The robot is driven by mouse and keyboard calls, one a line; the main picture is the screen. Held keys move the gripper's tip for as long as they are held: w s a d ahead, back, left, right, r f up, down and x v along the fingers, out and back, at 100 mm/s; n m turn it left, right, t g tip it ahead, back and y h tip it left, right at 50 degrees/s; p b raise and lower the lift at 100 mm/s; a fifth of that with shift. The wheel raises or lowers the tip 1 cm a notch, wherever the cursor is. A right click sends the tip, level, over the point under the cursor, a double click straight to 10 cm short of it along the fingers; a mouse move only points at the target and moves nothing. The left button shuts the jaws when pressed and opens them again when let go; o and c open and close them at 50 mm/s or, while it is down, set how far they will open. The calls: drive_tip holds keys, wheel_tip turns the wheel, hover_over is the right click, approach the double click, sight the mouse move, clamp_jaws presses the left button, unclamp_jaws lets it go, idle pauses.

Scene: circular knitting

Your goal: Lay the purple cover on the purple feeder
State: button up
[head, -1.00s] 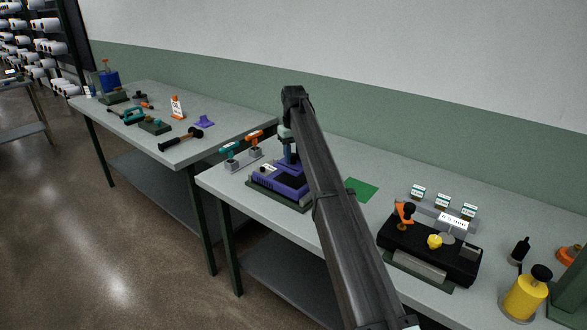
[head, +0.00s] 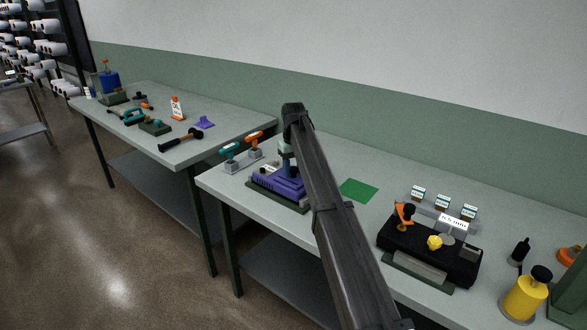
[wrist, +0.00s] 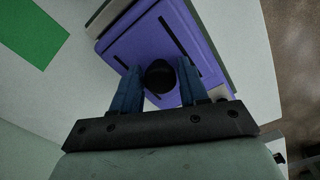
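The purple feeder (head: 267,188) sits on a dark base on the near table, at its left part. The purple cover (wrist: 200,38) fills the middle of the wrist view, a flat plate with dark slots and a round black knob (wrist: 160,77). My gripper (wrist: 160,72) has its blue fingers on either side of this knob and appears shut on it. In the head view, my gripper (head: 287,162) points down over the feeder. The cover lies on or very close to the feeder's top; my arm hides part of it, so full seating cannot be told.
A grey stand with teal and orange handled tools (head: 243,160) is close left of the feeder. A green mat (head: 359,190) lies to the right. A black fixture (head: 430,248) and a yellow bottle (head: 526,298) stand farther right.

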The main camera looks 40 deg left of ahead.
sight(293, 169)
drive_tip(key=shift+o, duration=1.4)
wheel_tip(293, 169, up, 12)
drive_tip(key=shift+r, duration=0.15)
drive_tip(key=shift+s, duration=0.1)
